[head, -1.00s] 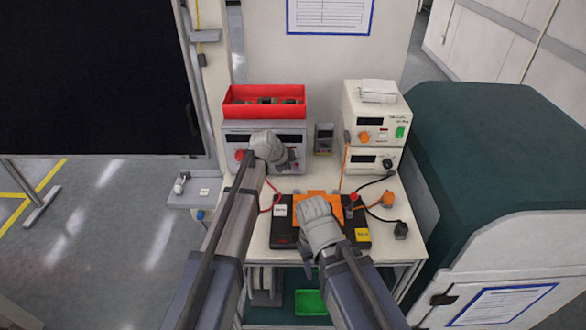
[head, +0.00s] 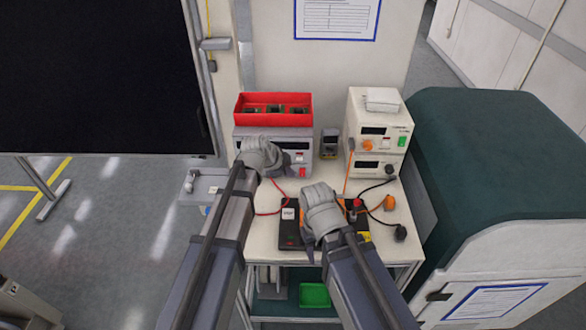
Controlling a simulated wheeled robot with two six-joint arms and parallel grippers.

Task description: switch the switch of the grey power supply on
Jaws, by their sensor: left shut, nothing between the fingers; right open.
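The grey power supply (head: 273,133) stands at the back left of the bench under a red tray. Its red switch (head: 302,172) shows at the lower right of its front; I cannot tell which way it is set. My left gripper (head: 262,158) is shut and empty in front of the supply, hiding the left and middle of its front. It is left of the switch, apart from it in the picture. My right gripper (head: 319,205) is open over a black device (head: 290,232) at the front of the bench and hides its middle.
A red tray (head: 273,108) holds dark parts. White instruments (head: 378,135) are stacked at the back right, with a small meter (head: 329,143) between. Red and black cables cross the bench. A green-topped cabinet (head: 490,160) stands close on the right.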

